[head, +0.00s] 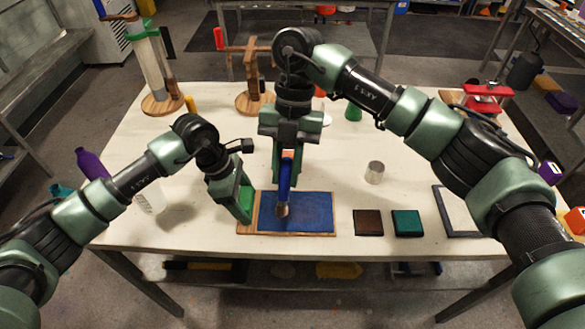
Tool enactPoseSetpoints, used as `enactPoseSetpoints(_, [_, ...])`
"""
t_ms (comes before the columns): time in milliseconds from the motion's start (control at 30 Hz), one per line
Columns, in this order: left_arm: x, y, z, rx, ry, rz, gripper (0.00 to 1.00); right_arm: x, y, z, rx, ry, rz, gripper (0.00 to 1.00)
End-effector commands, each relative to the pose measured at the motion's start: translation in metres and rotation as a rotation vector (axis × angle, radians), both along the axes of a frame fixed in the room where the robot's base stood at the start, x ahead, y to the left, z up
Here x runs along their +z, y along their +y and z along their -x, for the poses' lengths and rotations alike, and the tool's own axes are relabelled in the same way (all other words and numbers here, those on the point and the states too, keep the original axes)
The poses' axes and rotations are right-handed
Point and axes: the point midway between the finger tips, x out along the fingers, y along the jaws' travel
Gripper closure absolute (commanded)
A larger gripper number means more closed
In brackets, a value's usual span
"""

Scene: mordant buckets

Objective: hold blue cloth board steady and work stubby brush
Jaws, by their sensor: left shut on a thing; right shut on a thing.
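The blue cloth board (310,212), a wooden-edged board with blue cloth, lies flat near the table's front edge. My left gripper (244,216) comes down at its left end and is shut on that wooden edge; the fingertips are partly hidden. My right gripper (288,158) points down above the board and is shut on the stubby brush (284,188), which has a blue handle. The brush is nearly upright, with its pale bristles low over the cloth's left half. I cannot tell whether the bristles touch the cloth.
Right of the board lie a brown square (368,223), a green square (408,223) and a pale framed panel (455,212). A metal cup (374,172) stands behind them. A clear measuring cup (150,197) is at left. Wooden stands (163,103) are at the back left.

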Motion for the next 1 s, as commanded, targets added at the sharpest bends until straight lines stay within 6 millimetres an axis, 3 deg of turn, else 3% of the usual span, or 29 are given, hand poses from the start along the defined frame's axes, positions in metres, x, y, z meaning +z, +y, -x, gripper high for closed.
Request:
enactPoseSetpoints(200, [-0.001,0.001,0.000,0.002,0.002,-0.003,0.71,0.000,0.008,0.004,-0.381,-0.001,-0.002,1.00])
enactPoseSetpoints(400, [-0.001,0.001,0.000,0.002,0.002,-0.003,0.71,0.001,0.013,0.006,-0.583,-0.001,0.000,1.00])
enactPoseSetpoints(633, [-0.001,0.001,0.000,0.001,0.001,-0.002,0.71,-0.006,0.014,0.007,-0.642,0.001,0.003,1.00])
enactPoseSetpoints(1000, [-0.001,0.001,0.000,0.000,0.002,-0.002,0.71,-0.040,0.014,0.007,-0.639,0.002,0.004,1.00])
